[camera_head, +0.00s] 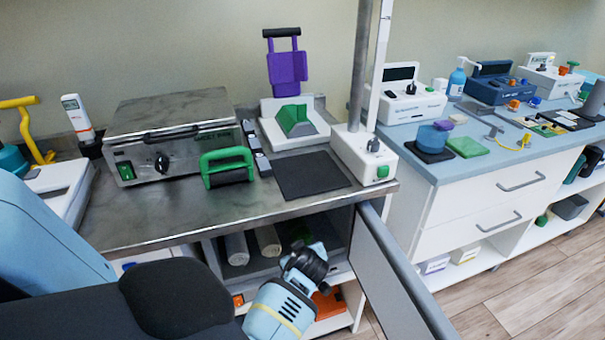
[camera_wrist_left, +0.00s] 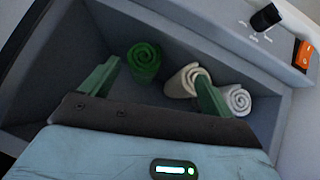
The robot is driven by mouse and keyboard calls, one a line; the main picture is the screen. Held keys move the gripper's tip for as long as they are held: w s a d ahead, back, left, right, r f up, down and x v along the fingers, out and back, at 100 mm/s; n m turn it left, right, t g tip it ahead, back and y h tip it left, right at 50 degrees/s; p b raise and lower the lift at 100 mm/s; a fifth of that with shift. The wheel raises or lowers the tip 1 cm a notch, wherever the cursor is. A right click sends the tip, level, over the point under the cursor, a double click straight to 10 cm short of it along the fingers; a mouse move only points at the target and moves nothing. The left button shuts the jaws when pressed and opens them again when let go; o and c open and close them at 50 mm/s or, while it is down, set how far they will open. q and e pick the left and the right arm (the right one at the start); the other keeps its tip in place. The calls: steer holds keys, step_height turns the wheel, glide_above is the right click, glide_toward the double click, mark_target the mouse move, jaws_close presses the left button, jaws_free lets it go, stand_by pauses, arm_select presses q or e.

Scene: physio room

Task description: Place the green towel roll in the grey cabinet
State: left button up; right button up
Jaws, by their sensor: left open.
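The green towel roll (camera_wrist_left: 143,62) lies inside the grey cabinet in the left wrist view, its spiral end showing. The roll is beyond the fingers, apart from both, nearer the left one in the picture. My right gripper is not in view.
Two pale towel rolls (camera_head: 237,249) lie in the cabinet; in the wrist view they (camera_wrist_left: 187,80) are right of the green one. The open door stands close to the right of my left gripper. A steel heater box (camera_head: 175,130) and a green-handled roller (camera_head: 227,167) occupy the worktop.

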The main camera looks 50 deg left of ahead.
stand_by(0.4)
arm_select(q)
steer(key=s+d+f+m+t+h, duration=0.1)
steer(key=s+d+f+m, duration=0.2)
steer(key=s, duration=0.3)
steer(key=s+d+f+m+h, duration=0.2)
steer(key=s+d+f+m, duration=0.2)
steer(key=s, duration=0.3)
steer(key=s+d+f+m+t+h, duration=0.1)
steer(key=s+d+f+m, duration=0.2)
steer(key=s, duration=0.3)
steer(key=s+d+m+h, duration=0.1)
steer(key=s+d+m, duration=0.1)
steer(key=s+d, duration=0.2)
steer(key=s+d+r+m+h, duration=0.1)
steer(key=s+d, duration=0.4)
steer(key=s, duration=0.5)
steer(key=s+d+r+m+g+h, duration=0.1)
steer(key=s+d+m+h, duration=0.2)
steer(key=s, duration=0.5)
steer(key=shift+d+r, duration=0.25)
steer(key=shift+d, duration=0.5)
steer(key=shift+r, duration=0.1)
